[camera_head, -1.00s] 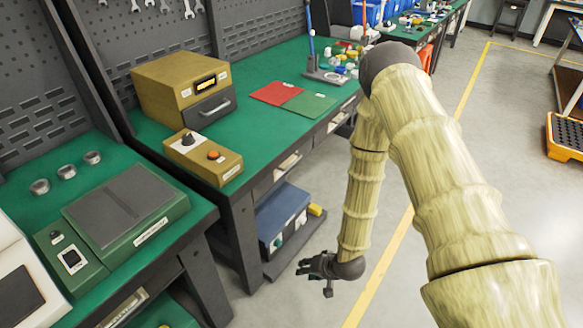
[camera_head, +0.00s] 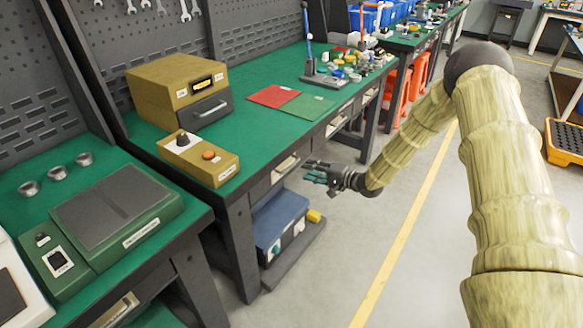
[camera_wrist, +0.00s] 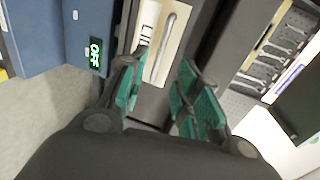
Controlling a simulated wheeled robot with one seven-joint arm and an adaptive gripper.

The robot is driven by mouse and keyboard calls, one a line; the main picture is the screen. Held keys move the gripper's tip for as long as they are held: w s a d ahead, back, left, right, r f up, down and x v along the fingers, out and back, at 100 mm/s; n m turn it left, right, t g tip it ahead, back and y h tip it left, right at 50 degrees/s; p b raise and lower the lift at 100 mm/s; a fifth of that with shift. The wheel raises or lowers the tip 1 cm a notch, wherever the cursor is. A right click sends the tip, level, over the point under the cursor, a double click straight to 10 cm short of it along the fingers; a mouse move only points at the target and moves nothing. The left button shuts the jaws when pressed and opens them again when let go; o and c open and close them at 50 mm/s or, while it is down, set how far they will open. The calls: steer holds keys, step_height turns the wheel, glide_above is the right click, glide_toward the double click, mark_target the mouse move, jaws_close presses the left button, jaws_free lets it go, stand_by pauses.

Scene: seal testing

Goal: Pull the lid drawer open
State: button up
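The lid drawer is a pale drawer front with a long bar handle, under the green bench top. In the wrist view the drawer front (camera_wrist: 150,28) carries a partly visible label, and its handle (camera_wrist: 166,50) lies ahead between my fingers. In the head view the drawer (camera_head: 286,167) looks closed, just left of my gripper. My gripper (camera_head: 312,172) points at it from the aisle side, with a small gap apparent. In the wrist view my gripper (camera_wrist: 163,68) is open, its green-padded fingers apart with nothing between them.
A blue box (camera_head: 279,222) stands on the shelf below the drawer. More drawers (camera_head: 338,121) line the bench to the right. The aisle floor (camera_head: 350,240) is free.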

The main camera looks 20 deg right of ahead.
mark_target(291, 166)
steer(key=x, duration=0.9)
steer(key=shift+w+a, duration=0.1)
jaws_close()
